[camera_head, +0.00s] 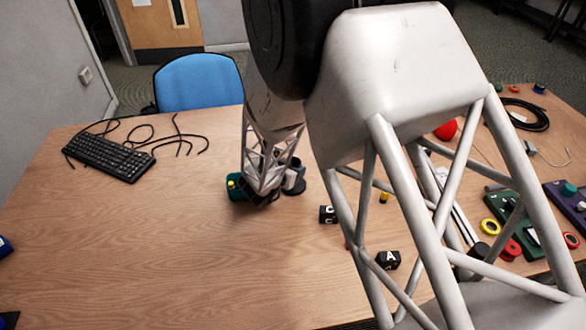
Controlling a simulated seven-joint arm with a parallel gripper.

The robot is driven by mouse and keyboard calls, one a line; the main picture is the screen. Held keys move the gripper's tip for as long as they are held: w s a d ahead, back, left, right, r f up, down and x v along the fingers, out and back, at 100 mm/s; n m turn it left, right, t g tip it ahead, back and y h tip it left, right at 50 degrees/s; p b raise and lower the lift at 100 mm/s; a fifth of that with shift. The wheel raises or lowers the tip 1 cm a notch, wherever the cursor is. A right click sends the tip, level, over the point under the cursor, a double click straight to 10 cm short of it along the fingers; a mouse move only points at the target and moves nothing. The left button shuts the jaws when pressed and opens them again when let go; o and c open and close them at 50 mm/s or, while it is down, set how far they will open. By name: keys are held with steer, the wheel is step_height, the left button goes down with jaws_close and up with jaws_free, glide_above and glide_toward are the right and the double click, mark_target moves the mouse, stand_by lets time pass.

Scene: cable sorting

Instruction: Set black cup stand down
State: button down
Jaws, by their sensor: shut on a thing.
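My gripper (266,197) is low over the middle of the wooden table, pointing down. It is shut on a dark object that I take to be the black cup stand (296,178), which shows at the right side of the fingers. My arm and fingers hide much of it, and I cannot tell whether its base touches the table. A green block with a yellow button (236,187) is close against the left side of the gripper; whether they touch is unclear.
A black keyboard with its cable (108,158) lies at the left. Black lettered cubes (328,214) (388,260) stand right of the gripper. Coloured parts, a green board (512,226) and coiled black cable (524,115) crowd the right.

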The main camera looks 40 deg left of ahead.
steer(key=shift+f, duration=0.1)
steer(key=shift+c, duration=2)
jaws_free()
steer(key=shift+s, duration=0.15)
steer(key=v, duration=1.2)
